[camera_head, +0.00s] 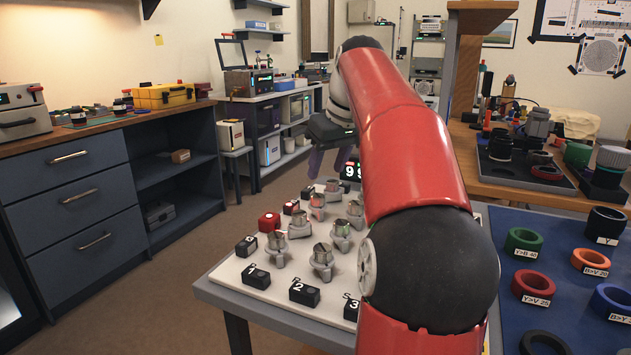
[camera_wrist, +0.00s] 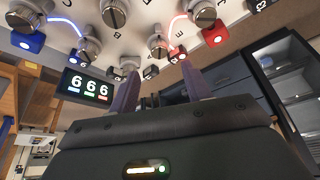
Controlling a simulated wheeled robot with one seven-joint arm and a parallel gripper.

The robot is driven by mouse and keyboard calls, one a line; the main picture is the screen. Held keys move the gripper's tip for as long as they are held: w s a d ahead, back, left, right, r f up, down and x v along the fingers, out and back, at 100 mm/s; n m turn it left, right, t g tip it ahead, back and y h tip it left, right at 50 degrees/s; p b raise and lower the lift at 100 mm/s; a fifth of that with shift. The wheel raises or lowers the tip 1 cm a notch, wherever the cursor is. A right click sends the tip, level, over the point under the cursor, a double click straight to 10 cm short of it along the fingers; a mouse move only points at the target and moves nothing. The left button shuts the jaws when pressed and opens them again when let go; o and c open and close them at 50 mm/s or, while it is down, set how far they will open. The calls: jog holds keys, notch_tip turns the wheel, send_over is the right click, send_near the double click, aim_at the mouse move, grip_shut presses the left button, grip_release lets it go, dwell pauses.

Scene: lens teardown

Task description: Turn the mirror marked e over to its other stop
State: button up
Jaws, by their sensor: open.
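Several small mirrors on grey turning mounts stand on a white board (camera_head: 232,268) in the head view, one of them a mirror at the front (camera_head: 322,256). Mounts also show along the top of the wrist view, with one slotted mount (camera_wrist: 158,45) above the fingers. Letters are printed beside them, but I cannot read surely which mirror is marked e. My gripper (camera_head: 329,165) is above the board's far side, partly hidden by my red arm. In the wrist view my gripper (camera_wrist: 159,72) has its two purple fingers apart with nothing between them.
Numbered black blocks, such as the 2 block (camera_head: 304,292), line the board's front edge. A red block (camera_head: 269,221) sits at its left. A digit display (camera_head: 351,171) stands at its far edge. A blue mat (camera_head: 515,310) with colored rings lies right.

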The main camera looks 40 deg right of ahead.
aim_at(318, 195)
jog(key=b+x, duration=0.1)
jog(key=x, duration=0.6)
jog(key=shift+w+f, duration=0.25)
jog(key=shift+f, duration=0.05)
jog(key=c, duration=1)
